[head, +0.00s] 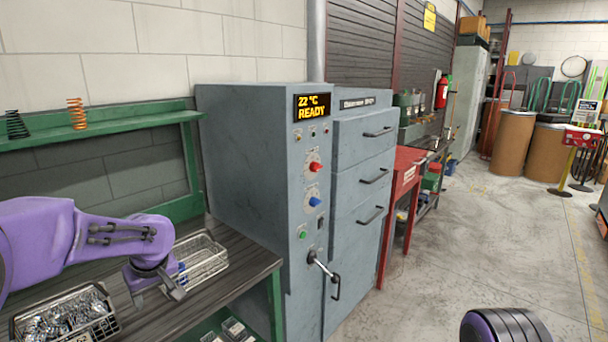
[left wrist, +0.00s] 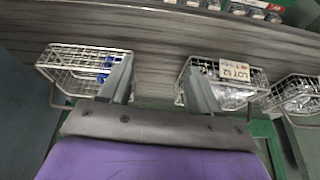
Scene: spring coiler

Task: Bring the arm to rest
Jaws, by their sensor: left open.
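My left arm is purple and reaches in from the left of the head view. Its gripper (head: 160,284) is above the dark workbench (head: 190,318), beside a wire basket (head: 207,262). In the left wrist view the two grey fingers (left wrist: 157,82) are spread apart with nothing between them. That basket, with a few blue pieces inside, shows left of the fingers (left wrist: 62,58). A second wire basket (left wrist: 262,80), tagged "LOT 52" and holding shiny metal parts, is at the right finger. My right gripper is not in view.
A grey oven cabinet (head: 250,165) reading "22 °C READY" stands right of the bench, its lever handle (head: 322,268) sticking out. A full basket (head: 65,315) sits front left. A green shelf (head: 100,128) holds two springs. The floor (head: 450,245) on the right is open.

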